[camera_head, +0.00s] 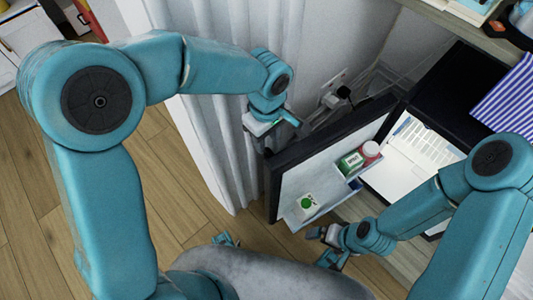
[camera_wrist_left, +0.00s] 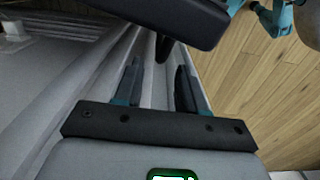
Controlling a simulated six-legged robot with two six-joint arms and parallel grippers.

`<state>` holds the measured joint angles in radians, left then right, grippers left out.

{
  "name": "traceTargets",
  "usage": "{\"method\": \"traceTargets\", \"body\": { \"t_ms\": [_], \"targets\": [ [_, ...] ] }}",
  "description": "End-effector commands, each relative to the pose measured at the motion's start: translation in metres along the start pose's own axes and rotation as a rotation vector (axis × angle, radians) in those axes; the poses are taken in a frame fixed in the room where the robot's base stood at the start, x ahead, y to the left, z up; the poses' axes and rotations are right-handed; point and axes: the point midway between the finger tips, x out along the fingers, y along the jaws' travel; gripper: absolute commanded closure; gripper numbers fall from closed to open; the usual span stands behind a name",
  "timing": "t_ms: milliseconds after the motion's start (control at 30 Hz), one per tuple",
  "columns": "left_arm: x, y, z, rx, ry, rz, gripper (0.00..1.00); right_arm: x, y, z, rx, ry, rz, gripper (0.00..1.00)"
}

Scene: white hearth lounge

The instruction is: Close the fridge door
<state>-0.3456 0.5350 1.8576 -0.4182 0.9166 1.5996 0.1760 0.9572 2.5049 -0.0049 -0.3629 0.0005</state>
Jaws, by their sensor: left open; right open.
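The fridge (camera_head: 462,82) is a small black unit at the right, with a lit white interior. Its door (camera_head: 290,172) stands wide open, its dark outer side facing the curtain and its white inner side showing. Door shelves hold a green-and-white carton, a red-capped container and another small carton. My left gripper (camera_head: 290,119) is open and empty, beside the far, outer side of the door near its top edge. In the left wrist view the open fingers (camera_wrist_left: 157,84) show, with a dark slab, apparently the door (camera_wrist_left: 150,8), beyond them. My right gripper (camera_head: 317,234) is open, low in front of the door's inner side.
A pale curtain (camera_head: 225,130) hangs left of the door. A wall socket with plug and cables (camera_head: 337,92) is behind it. Wooden floor (camera_head: 180,205) is clear at left.

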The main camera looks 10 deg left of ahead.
Motion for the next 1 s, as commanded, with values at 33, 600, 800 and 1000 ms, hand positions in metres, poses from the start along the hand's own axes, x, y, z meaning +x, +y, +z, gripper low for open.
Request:
{"method": "traceTargets", "body": {
  "t_ms": [33,600,800,1000],
  "targets": [
    [0.018,-0.001,-0.001,-0.002,-0.001,-0.004,0.6,0.008,0.003,0.0,0.0,0.0,0.0,0.04],
    [0.081,0.003,-0.005,-0.003,-0.001,0.001,0.6,0.025,0.01,-0.003,0.006,0.005,0.001,0.04],
    [0.081,0.003,-0.005,-0.003,-0.001,0.001,0.7,0.025,0.01,-0.003,0.005,0.005,0.001,0.04],
    [0.08,0.004,-0.005,-0.003,-0.001,0.003,1.0,0.025,0.01,-0.003,0.005,0.005,0.001,0.04]
  ]
}}
